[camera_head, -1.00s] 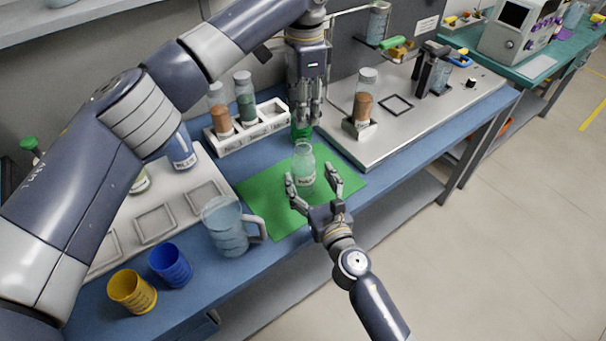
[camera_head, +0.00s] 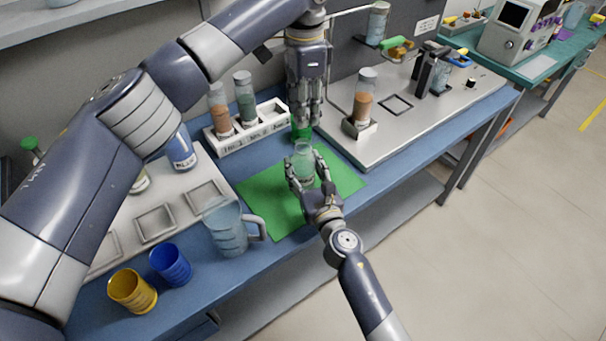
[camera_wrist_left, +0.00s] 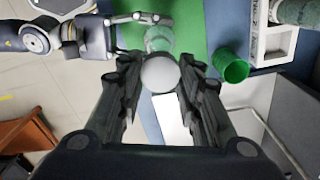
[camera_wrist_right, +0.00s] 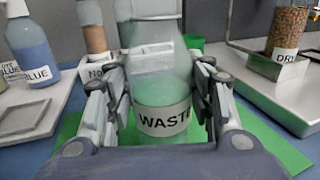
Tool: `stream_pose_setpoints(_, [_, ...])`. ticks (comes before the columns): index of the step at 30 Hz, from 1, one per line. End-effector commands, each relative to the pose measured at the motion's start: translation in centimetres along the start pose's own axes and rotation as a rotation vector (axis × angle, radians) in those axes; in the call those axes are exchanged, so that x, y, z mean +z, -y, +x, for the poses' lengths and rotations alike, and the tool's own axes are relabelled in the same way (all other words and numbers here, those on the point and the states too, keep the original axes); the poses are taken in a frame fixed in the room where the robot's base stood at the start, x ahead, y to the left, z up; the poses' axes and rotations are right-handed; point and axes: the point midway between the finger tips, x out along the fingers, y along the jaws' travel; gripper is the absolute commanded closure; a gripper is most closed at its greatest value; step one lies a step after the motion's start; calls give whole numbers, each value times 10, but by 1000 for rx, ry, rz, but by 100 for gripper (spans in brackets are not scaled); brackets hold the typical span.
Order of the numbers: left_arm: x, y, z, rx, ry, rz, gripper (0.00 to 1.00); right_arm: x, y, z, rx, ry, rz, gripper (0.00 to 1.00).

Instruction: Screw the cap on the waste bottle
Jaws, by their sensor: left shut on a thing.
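The waste bottle (camera_head: 303,160) is clear, holds greenish liquid and stands uncapped on the green mat (camera_head: 262,196). In the right wrist view its label reads WASTE (camera_wrist_right: 163,118). My right gripper (camera_head: 307,176) is open, with one finger on each side of the bottle. Whether the fingers touch it is hard to tell. My left gripper (camera_head: 305,122) points down behind and above the bottle. In the left wrist view it is shut on the round white cap (camera_wrist_left: 160,74), which looks apart from the bottle (camera_wrist_left: 160,38). The cap is hidden in the head view.
A green cup (camera_wrist_left: 230,66) stands just behind the mat, near my left gripper. A white rack (camera_head: 262,124) with bottles is behind left, a metal platform (camera_head: 420,115) to the right. A clear jug (camera_head: 228,238), blue cup (camera_head: 171,266) and yellow cup (camera_head: 132,291) stand front left.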

Motion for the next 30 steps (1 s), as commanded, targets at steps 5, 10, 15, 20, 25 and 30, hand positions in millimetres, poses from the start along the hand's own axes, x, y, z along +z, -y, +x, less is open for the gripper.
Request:
stream_pose_setpoints(5, [0,-1,11,4,1,0,74,0,0,0,0,0,0,94])
stream_pose_setpoints(10, [0,0,36,5,0,-1,74,0,0,0,0,0,0,94])
stream_pose_setpoints(15, [0,0,49,3,0,0,74,0,0,0,0,0,0,94])
stream_pose_setpoints(20, [0,0,50,2,0,0,74,0,0,0,0,-1,0,94])
stream_pose_setpoints(25, [0,0,50,2,0,0,74,0,0,0,0,-1,-1,94])
stream_pose_setpoints(30, [0,0,50,3,0,0,74,0,0,0,0,-1,-1,94])
